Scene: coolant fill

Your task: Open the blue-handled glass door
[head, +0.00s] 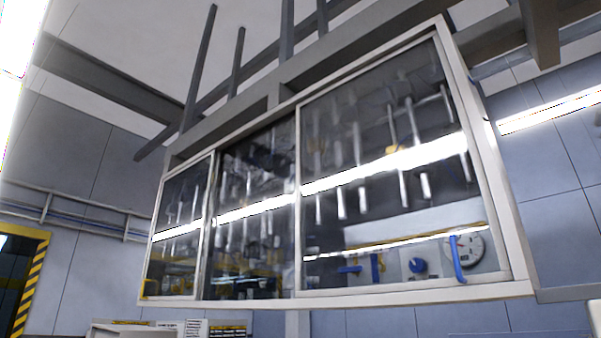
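A wide white-framed glass cabinet hangs above me in the head view. Its large right glass door (390,150) carries a blue handle (457,260) near its lower right corner. A narrower left pane (178,230) and a darker middle pane (250,215) sit to its left. Strong reflections of a light strip cross the glass, so I cannot tell whether the middle section is covered or open. Neither of my grippers shows in this view.
Grey beams (350,45) run above the cabinet. A white box-like object (135,329) and a labelled panel sit below it at the lower left. A doorway with yellow-black striped edging (31,285) stands at the far left. A blue-grey panelled wall (545,190) is at right.

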